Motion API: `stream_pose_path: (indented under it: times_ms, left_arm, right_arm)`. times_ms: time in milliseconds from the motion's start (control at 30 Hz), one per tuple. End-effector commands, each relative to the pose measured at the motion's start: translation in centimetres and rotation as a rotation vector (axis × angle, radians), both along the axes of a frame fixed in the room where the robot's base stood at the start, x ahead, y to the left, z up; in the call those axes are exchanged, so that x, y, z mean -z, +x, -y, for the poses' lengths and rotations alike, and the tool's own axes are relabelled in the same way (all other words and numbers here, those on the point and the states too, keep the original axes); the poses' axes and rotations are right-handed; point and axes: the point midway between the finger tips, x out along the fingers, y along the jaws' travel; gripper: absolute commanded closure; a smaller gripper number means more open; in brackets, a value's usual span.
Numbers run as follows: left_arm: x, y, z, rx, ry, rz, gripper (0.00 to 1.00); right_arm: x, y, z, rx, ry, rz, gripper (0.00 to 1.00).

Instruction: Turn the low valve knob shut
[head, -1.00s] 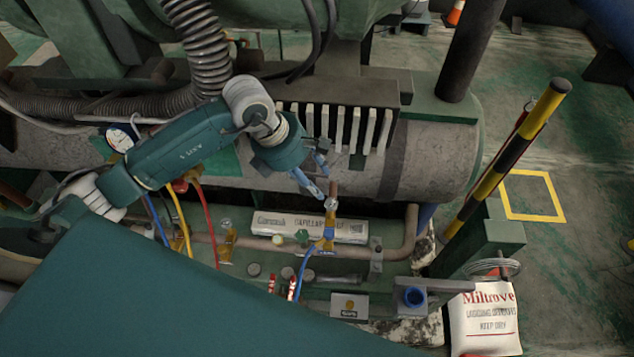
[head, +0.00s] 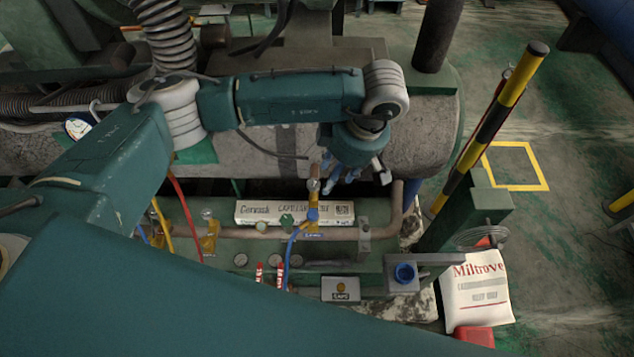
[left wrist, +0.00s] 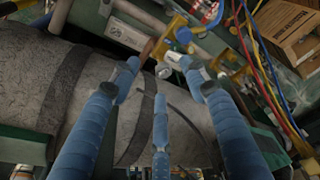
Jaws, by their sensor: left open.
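I take this to be the low valve. My left gripper (head: 345,177) is open and empty, just right of and beyond the knob, its blue fingers pointing down. In the left wrist view, the three spread fingers (left wrist: 160,76) surround a small silver part (left wrist: 164,71) that looks like the knob. I cannot tell whether any finger touches it. My right gripper is not in view.
A second brass valve (head: 209,232) stands to the left, near red and yellow hoses. A white labelled box (head: 280,212) lies behind the pipe (head: 345,233). A blue cap in a grey holder (head: 405,273), a white bag (head: 476,290) and a striped post (head: 490,135) are on the right.

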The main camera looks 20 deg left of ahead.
Motion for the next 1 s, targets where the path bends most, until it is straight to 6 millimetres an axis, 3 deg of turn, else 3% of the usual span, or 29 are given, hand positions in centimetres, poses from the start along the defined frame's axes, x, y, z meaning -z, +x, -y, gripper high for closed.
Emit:
stream_pose_path:
  times_ms: [167, 333, 800, 1000]
  left_arm:
    - [-1.0, 1.2, -0.9, 0.075, 0.135, 0.026, 0.55]
    - [-0.4, 1.4, -1.5, 0.084, 0.157, 0.025, 0.55]
    - [7.1, 2.2, -4.5, 0.082, 0.154, 0.025, 0.55]
    - [8.6, 2.4, -5.0, 0.084, 0.152, 0.027, 0.55]
  right_arm:
    - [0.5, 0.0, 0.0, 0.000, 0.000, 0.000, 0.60]
    - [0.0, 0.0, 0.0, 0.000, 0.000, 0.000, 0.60]
    - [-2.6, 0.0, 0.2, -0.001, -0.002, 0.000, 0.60]
    - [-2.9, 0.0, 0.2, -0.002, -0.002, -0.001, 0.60]
